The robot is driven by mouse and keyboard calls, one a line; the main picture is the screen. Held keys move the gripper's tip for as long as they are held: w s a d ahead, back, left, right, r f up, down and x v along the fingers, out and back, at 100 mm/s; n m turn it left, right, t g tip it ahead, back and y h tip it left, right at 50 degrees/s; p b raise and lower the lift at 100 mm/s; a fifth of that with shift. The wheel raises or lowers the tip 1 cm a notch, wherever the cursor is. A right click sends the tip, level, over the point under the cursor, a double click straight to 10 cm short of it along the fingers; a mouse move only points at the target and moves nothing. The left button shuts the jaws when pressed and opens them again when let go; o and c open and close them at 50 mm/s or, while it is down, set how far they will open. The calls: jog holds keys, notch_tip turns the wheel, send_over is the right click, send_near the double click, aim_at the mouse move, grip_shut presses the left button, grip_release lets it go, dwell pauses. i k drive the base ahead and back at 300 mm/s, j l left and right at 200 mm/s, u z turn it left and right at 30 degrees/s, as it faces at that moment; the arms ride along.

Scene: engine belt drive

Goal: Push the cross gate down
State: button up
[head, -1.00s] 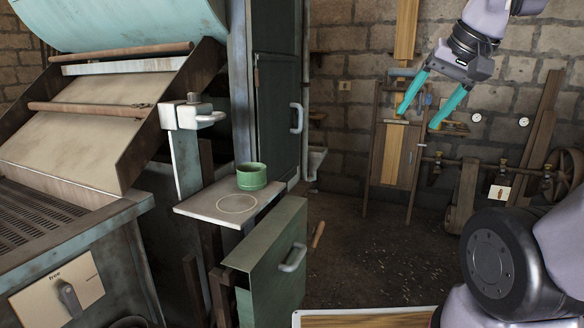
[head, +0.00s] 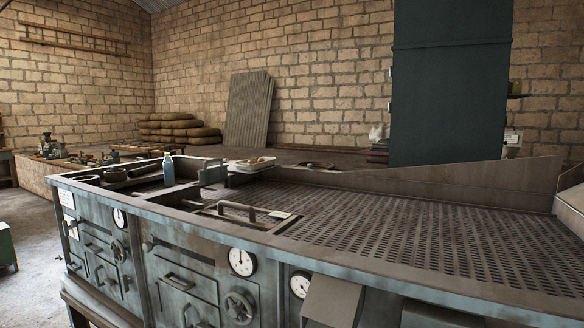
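My gripper is not in view now. A long blue-grey machine with a perforated metal bed (head: 400,235) runs across the picture. At the left end of the bed is a low framed piece with a handle-like bar (head: 245,210), beside an upright metal plate (head: 212,175). Either might be the cross gate; I cannot tell which, or whether it is raised or lowered.
A blue bottle (head: 168,168) and a tray (head: 250,164) stand on the machine's left end. Its front carries gauges (head: 242,261), a handwheel (head: 239,305) and drawers. A tall dark panel (head: 448,85) rises behind. Open floor (head: 30,235) lies at left.

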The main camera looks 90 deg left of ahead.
aim_at(207, 176)
jog(key=u, duration=3.7)
jog(key=i+u, duration=0.15)
jog(key=u, duration=0.2)
jog(key=i+j+u, duration=0.1)
jog(key=u, duration=0.25)
jog(key=i+u, duration=0.35)
jog(key=i, duration=0.35)
jog(key=i+u, duration=0.35)
jog(key=i, duration=0.35)
jog(key=i+z, duration=0.7)
jog(key=i+j+z, duration=0.2)
jog(key=i+z, duration=0.15)
jog(key=i, duration=0.15)
jog(key=z, duration=0.75)
jog(key=i+j, duration=0.05)
